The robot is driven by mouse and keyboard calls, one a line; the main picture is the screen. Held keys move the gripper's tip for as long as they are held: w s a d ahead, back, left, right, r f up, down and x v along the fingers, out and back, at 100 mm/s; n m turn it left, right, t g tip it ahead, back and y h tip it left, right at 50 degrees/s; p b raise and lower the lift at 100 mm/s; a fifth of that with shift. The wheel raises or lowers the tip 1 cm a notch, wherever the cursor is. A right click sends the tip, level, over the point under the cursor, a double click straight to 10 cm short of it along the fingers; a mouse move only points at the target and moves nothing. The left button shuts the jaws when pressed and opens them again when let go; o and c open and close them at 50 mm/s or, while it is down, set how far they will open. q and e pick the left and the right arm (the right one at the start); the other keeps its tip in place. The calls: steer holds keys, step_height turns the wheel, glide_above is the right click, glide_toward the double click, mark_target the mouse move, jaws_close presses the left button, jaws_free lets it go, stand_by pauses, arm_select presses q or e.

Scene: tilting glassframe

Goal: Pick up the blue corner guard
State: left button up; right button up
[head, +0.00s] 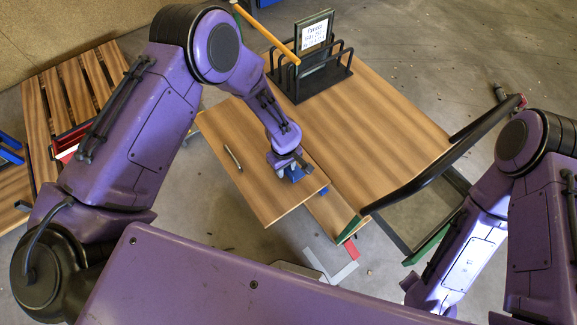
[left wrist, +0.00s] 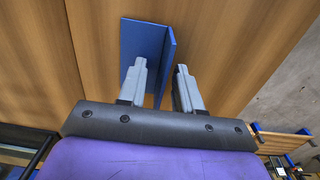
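The blue corner guard (head: 294,174) lies on the wooden table near its front, partly hidden by my left gripper in the head view. In the left wrist view the blue corner guard (left wrist: 143,45) shows a flat face and a second face standing at an angle to it. My left gripper (head: 287,164) is over the guard. In the left wrist view its two grey fingers (left wrist: 160,78) are apart, with the guard's angled edge between them and a gap to the right finger. My right arm shows at the right, but its gripper is out of view.
A black rack (head: 312,80) with a framed sign stands at the table's back. A small grey rod (head: 233,158) lies left of the gripper. A long black bar (head: 440,165) crosses the table's right side. Wooden slatted pallets (head: 75,90) are at the left.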

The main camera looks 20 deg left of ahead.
arm_select(q)
steer(key=shift+s, duration=0.15)
jaws_close()
steer(key=shift+r, duration=0.1)
